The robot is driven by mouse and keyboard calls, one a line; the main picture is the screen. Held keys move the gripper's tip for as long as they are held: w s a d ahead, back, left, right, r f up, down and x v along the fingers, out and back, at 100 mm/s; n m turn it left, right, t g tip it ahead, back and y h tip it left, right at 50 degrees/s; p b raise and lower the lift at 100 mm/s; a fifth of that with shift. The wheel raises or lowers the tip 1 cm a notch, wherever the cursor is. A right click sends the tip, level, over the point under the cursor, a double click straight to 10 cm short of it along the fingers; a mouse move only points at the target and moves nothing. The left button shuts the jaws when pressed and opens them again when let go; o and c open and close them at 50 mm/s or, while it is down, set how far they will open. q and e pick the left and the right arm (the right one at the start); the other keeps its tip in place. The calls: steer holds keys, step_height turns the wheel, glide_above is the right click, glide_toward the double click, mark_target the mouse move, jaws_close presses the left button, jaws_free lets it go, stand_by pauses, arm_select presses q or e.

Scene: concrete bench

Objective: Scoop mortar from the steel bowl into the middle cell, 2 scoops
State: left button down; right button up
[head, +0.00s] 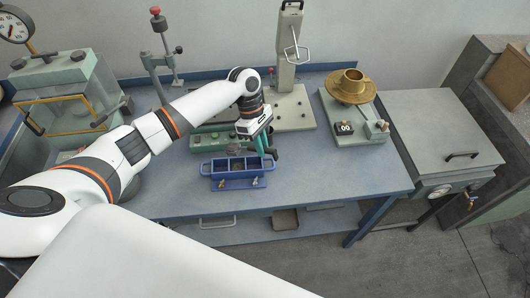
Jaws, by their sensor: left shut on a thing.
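A blue three-cell mould (232,183) stands near the front edge of the bench, its cells open upward. My left gripper (266,148) points down just behind and right of the mould. It is shut on what looks like the scoop, whose small grey head (234,150) shows above the mould's back edge, near the middle cell. Whether the scoop carries mortar is too small to tell. I cannot make out the steel bowl; my arm and gripper cover part of the bench. My right gripper is not in view.
A green-grey device (205,143) sits behind the mould. A tall press stand (290,110) stands at the back. A scale with a brass dish (350,88) is to the right. The blue bench top (335,170) is clear right of the mould.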

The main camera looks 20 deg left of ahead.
arm_select(q)
steer(key=h+b, duration=0.1)
steer(key=b, duration=0.2)
steer(key=shift+a, duration=0.4)
steer(key=shift+a+r+h+p, duration=0.4)
steer(key=shift+r+h+p, duration=0.2)
steer(key=shift+h, duration=0.1)
steer(key=a+h, duration=0.3)
steer(key=shift+r+m, duration=0.2)
steer(key=shift+m, duration=0.1)
steer(key=shift+w+a+r+g+h+b, duration=0.15)
steer(key=shift+a+h+b, duration=0.15)
steer(key=shift+a+h, duration=0.2)
steer(key=shift+s+a+r+g+h+b, duration=0.15)
steer(key=shift+a+h+b, duration=0.2)
steer(key=shift+h, duration=0.25)
steer(key=shift+a+r+h, duration=0.1)
steer(key=shift+a+h, duration=0.2)
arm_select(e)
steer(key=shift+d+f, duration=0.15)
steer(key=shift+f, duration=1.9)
arm_select(q)
steer(key=shift+w+d, duration=0.1)
